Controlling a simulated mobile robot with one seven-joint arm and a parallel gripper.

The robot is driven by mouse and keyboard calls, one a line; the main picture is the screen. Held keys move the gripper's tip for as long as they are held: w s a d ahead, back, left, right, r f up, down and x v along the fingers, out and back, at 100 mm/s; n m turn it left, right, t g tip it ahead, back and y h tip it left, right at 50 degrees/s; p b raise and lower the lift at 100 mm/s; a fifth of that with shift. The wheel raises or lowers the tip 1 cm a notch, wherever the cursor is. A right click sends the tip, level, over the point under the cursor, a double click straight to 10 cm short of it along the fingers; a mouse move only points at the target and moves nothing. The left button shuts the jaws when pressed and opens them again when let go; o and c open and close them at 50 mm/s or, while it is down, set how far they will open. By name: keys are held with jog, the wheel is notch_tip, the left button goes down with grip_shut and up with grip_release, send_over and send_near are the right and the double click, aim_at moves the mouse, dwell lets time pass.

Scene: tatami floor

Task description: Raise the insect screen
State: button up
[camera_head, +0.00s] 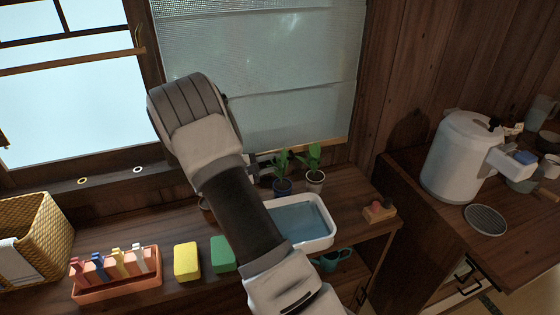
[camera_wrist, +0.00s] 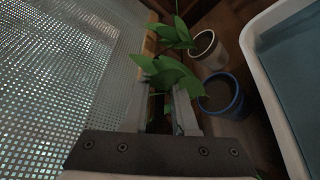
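The insect screen (camera_head: 255,60) is a pale mesh panel hanging over the right part of the window, with a thin wooden bar (camera_head: 325,147) along its lower edge. Its mesh (camera_wrist: 60,80) fills the left of the wrist view, and the bar (camera_wrist: 151,42) shows beyond my fingers. My gripper (camera_wrist: 166,105) has its two fingers apart, with dark space and green leaf seen between them. It is low beside the mesh, near the potted plants; whether it touches the bar cannot be told. In the head view my arm hides part of the screen's lower left.
Two potted plants, in a blue pot (camera_head: 282,187) and a white pot (camera_head: 315,180), stand close to my gripper. A white water basin (camera_head: 330,238), sponges (camera_head: 187,262), a peg holder (camera_head: 118,289) and a basket (camera_head: 45,225) crowd the shelf. A white kettle (camera_head: 455,160) stands right.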

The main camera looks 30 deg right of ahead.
jog(key=shift+d+f, duration=0.15)
jog(key=shift+d, duration=0.45)
grip_shut()
dwell(1.1)
